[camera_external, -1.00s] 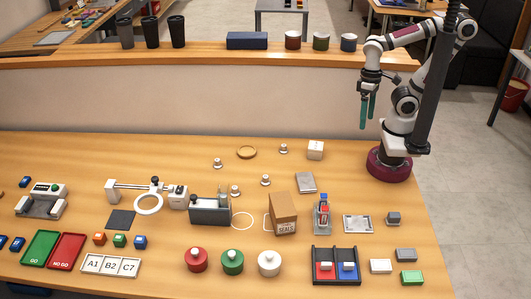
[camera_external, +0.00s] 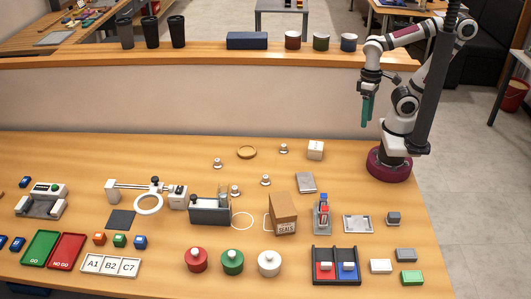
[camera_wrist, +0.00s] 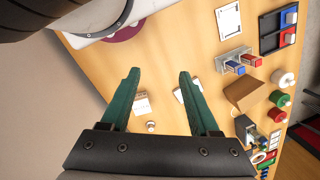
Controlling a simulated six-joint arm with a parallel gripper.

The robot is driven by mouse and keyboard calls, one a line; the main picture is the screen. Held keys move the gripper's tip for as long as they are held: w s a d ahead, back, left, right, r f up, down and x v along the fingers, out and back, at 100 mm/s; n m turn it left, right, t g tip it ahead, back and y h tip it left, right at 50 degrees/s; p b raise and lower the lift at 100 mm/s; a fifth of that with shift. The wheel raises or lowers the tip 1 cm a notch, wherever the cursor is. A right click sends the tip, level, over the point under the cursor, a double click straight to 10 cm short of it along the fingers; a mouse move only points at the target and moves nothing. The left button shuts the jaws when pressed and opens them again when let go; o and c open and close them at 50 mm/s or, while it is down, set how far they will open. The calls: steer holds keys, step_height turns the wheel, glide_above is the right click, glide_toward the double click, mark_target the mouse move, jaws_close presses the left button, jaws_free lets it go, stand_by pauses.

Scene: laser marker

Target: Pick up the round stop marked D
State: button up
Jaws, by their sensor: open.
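Several small round stops with pale knobs stand on the table: one at the back left (camera_external: 217,163), one by the white cube (camera_external: 283,148), one in the middle (camera_external: 265,180) and one by the grey holder (camera_external: 235,191). Their letters are too small to read, so I cannot tell which is D. My gripper (camera_external: 367,112) hangs in the air at the right, above and behind the stops. In the wrist view its green fingers (camera_wrist: 160,74) are apart with nothing between them. One stop (camera_wrist: 151,126) shows there, nearer the gripper body than the fingertips.
A white cube (camera_external: 316,150), a wooden ring dish (camera_external: 246,152) and a grey plate (camera_external: 306,182) lie near the stops. A cardboard box (camera_external: 283,213) and a grey holder (camera_external: 210,213) stand in front. The table's back left is largely clear.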

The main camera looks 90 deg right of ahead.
steer(key=w+a+m+g+y, duration=0.1)
steer(key=w+a+m+y, duration=0.1)
steer(key=w+a+y, duration=0.25)
steer(key=m+t+y, duration=0.4)
steer(key=m+t, duration=0.6)
steer(key=m, duration=0.9)
glide_above(235, 190)
steer(key=s+d, duration=1)
steer(key=d, duration=0.3)
step_height(235, 190, down, 17)
steer(key=shift+r, duration=0.1)
steer(key=x, duration=1.5)
steer(key=shift+w+a+r, duration=0.15)
steer(key=shift+r, duration=0.1)
jaws_close()
